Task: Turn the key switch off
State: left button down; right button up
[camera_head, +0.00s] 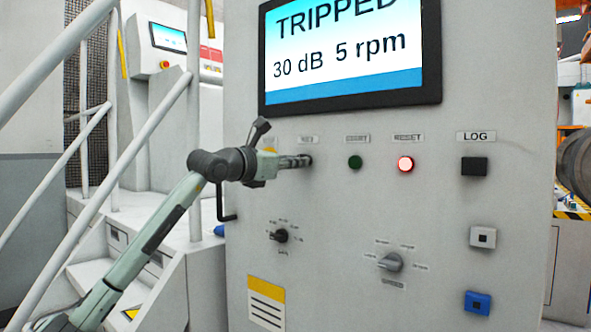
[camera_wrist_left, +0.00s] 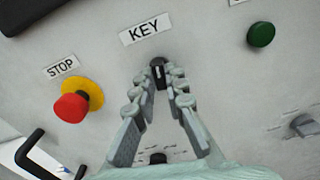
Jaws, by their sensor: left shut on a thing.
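The key switch (camera_wrist_left: 158,72) is a small dark knob under a KEY label (camera_wrist_left: 145,29) in the left wrist view. In the head view it is mostly hidden by my left gripper (camera_head: 303,161), which reaches the panel there. In the left wrist view the fingers of my left gripper (camera_wrist_left: 160,77) converge on both sides of the key switch and are shut on it. My right gripper is not in view.
The screen (camera_head: 345,55) reads TRIPPED, 30 dB, 5 rpm. A black handle (camera_head: 222,205) and stair railing (camera_head: 150,130) stand left.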

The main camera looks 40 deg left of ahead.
pick_arm(q)
jog(key=shift+n+b, duration=0.75)
jog(key=shift+n, duration=3.05)
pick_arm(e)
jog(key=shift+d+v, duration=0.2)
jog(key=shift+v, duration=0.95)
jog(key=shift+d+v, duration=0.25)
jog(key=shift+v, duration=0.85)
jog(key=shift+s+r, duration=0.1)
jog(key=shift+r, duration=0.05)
pick_arm(q)
jog(key=c, duration=1.6)
grip_release()
jog(key=shift+o, duration=0.2)
jog(key=s, duration=1.2)
jog(key=shift+a, duration=0.45)
